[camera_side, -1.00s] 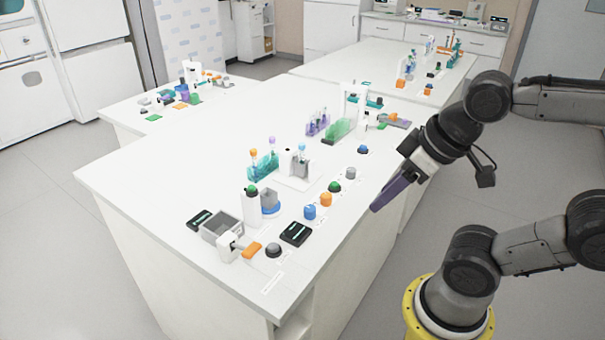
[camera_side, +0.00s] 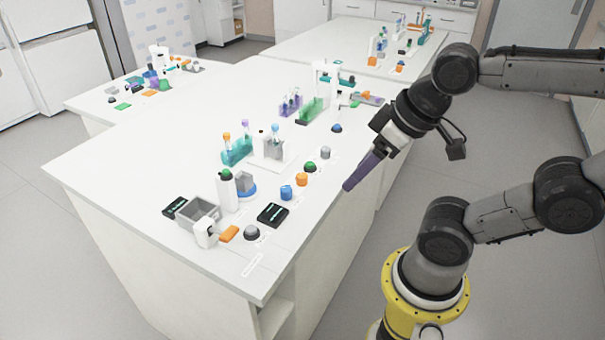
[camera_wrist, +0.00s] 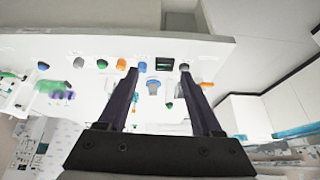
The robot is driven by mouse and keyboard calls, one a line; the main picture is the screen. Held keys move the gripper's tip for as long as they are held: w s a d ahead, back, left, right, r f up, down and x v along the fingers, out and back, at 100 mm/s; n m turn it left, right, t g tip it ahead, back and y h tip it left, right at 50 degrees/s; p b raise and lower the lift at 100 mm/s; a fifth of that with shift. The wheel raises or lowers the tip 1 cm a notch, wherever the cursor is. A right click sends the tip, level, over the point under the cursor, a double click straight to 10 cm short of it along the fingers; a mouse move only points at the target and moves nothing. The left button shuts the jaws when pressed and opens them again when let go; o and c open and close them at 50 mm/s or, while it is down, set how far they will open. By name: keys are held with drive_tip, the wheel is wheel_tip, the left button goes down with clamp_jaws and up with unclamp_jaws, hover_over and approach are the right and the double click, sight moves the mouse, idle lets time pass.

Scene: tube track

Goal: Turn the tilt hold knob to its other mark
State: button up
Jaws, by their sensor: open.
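Several round knobs stand along the bench's right edge: a dark grey one (camera_side: 252,232), a blue one (camera_side: 286,192), an orange one (camera_side: 301,179), a green one (camera_side: 310,167), a light grey one (camera_side: 325,153) and a far dark blue one (camera_side: 336,128). Their labels are too small to read, so I cannot tell which is the tilt hold knob. My gripper (camera_side: 348,186) hangs beside the bench's right edge, apart from all knobs. In the wrist view my gripper (camera_wrist: 160,72) is open and empty, its fingers apart.
A black display box (camera_side: 272,215) sits among the front knobs. A grey open bin (camera_side: 198,212), a white bottle (camera_side: 227,188) and a teal tube rack (camera_side: 237,150) stand farther in. A green block (camera_side: 312,110) is toward the back. The bench's left part is clear.

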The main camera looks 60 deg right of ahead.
drive_tip(key=w+d+r+m+g, duration=0.1)
drive_tip(key=w+r+m, duration=0.3)
drive_tip(key=m+g, duration=0.5)
drive_tip(key=m, duration=0.2)
hover_over(302, 175)
wheel_tip(302, 175, down, 7)
wheel_tip(302, 175, down, 13)
drive_tip(key=shift+d+r, duration=0.1)
drive_tip(key=shift+r, duration=0.1)
clamp_jaws()
